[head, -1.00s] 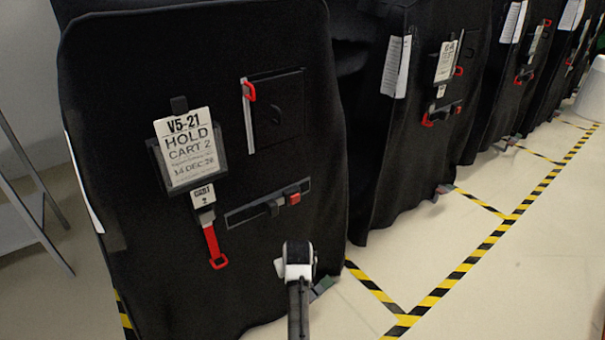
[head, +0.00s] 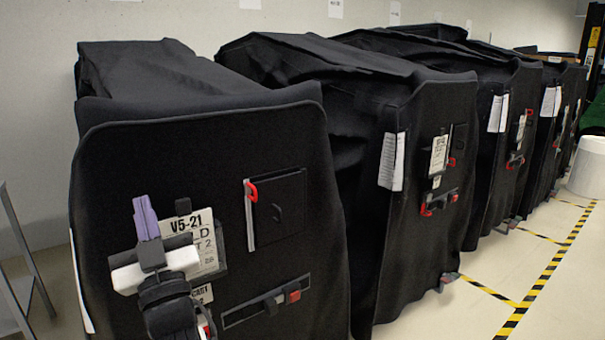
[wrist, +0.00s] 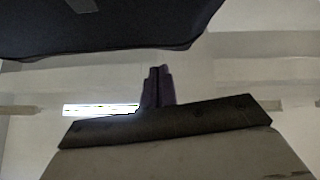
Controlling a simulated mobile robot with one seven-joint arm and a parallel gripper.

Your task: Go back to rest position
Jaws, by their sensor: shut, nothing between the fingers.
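My gripper (head: 146,218) is in the lower left of the head view, its purple fingers pointing up and shut together with nothing between them. It stands in front of the nearest black covered cart (head: 120,160) and hides part of the V5-21 hold card (head: 205,255). In the wrist view the closed purple fingers (wrist: 157,88) show at the centre, with a bright light strip (wrist: 100,109) beyond them at left.
More covered carts (head: 425,180) stand in a row to the right. Black-and-yellow floor tape (head: 535,290) marks open pale floor at the lower right. A metal frame (head: 20,260) stands at the left edge. A white bin (head: 588,168) is at the far right.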

